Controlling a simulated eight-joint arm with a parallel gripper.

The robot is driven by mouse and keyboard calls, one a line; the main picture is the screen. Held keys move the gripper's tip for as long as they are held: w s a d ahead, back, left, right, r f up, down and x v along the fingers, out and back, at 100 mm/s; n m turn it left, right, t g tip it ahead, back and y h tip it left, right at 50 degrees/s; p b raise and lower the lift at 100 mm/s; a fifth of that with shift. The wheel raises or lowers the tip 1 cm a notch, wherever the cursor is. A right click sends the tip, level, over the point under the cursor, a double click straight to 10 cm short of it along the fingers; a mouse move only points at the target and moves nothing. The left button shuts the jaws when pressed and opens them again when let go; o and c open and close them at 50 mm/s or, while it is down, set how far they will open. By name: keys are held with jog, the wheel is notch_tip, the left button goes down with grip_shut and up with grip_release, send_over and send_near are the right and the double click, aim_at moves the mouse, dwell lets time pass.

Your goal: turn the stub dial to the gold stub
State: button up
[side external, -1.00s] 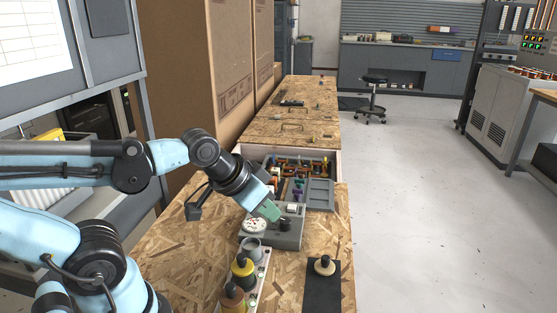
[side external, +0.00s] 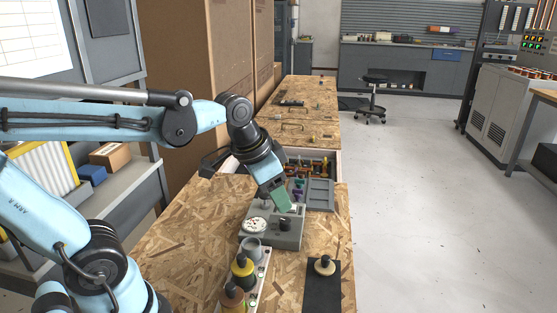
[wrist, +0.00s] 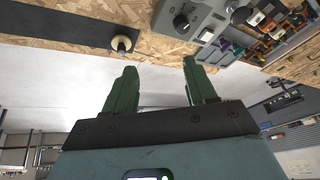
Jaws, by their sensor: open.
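A grey control box (side external: 272,238) sits on the chipboard bench. It carries a round white dial (side external: 254,224) with small markings on its left and a black knob (side external: 285,225) on its right. I cannot tell which is the stub dial, and no gold stub can be made out clearly. My gripper (side external: 285,203) points down over the back of the box, its green fingers hiding part of it. In the wrist view my gripper (wrist: 160,66) is open with nothing between the fingers. The grey box (wrist: 207,17) and its black knob (wrist: 181,22) show beyond the fingertips.
A tray of coloured parts (side external: 320,193) lies behind the box. A grey cup (side external: 252,249) and yellow and brown-topped bottles (side external: 242,268) stand in front. A black mat (side external: 322,290) with a cream-and-black knob (side external: 324,265) lies at right. Bare bench is at left.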

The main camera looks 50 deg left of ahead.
aim_at(286, 221)
jog(key=w+a+m+g, duration=0.5)
jog(key=w, duration=0.2)
jog(key=f, duration=1.2)
jog(key=shift+s+d+f, duration=0.1)
jog(key=shift+s, duration=0.15)
grip_shut()
jog(key=shift+n, duration=0.3)
